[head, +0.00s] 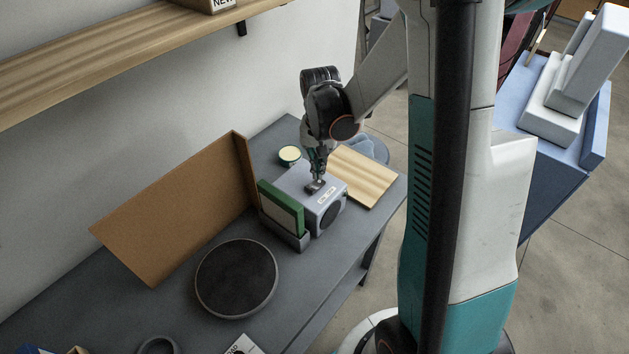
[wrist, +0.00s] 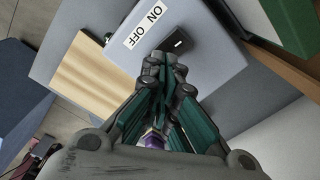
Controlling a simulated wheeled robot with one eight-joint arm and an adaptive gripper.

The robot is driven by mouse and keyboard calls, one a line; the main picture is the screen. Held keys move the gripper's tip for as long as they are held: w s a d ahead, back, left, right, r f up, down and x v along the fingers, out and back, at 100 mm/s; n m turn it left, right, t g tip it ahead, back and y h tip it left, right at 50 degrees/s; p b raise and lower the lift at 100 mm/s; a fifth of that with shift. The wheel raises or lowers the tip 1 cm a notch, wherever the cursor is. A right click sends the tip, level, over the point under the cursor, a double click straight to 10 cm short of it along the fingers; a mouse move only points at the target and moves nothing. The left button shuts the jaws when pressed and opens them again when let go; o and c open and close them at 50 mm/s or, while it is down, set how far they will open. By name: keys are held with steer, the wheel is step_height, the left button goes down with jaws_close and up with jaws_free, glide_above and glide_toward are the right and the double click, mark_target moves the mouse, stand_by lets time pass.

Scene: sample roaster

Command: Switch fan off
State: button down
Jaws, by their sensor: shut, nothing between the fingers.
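The fan is a light grey box (head: 298,187) on the dark table, with a round dark grille (head: 332,217) on its front side. Its top also fills the middle of the wrist view (wrist: 222,62). A white label reading ON OFF (wrist: 145,26) lies on that top, beside a black rocker switch (wrist: 179,41). My gripper (head: 317,180) is shut and empty, pointing down over the box top. In the wrist view its closed fingertips (wrist: 165,62) are right beside the switch, at its lower-left end. I cannot tell whether they touch it or which way the rocker is tilted.
A green-and-white panel in a grey holder (head: 283,212) stands against the box's left side. A brown board screen (head: 180,210) stands behind. A wooden board (head: 362,178) lies to the right, a round dark plate (head: 236,279) in front-left. A wooden shelf (head: 120,50) hangs above.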

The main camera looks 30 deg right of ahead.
mark_target(318, 182)
steer(key=shift+r+p, duration=1.05)
steer(key=shift+r, duration=0.85)
steer(key=s+a+r+n+t+b, duration=0.4)
steer(key=s+a+r+b, duration=0.2)
steer(key=r, duration=0.1)
steer(key=s+a+f+n+t+b, duration=0.1)
steer(key=s+a+n+t+b, duration=0.2)
steer(key=s, duration=0.6)
steer(key=shift+s+a+n+b, duration=0.2)
steer(key=shift+a+n+b, duration=0.1)
steer(key=shift+a+b, duration=0.6)
steer(key=shift+d+f, duration=0.1)
steer(key=shift+d, duration=0.05)
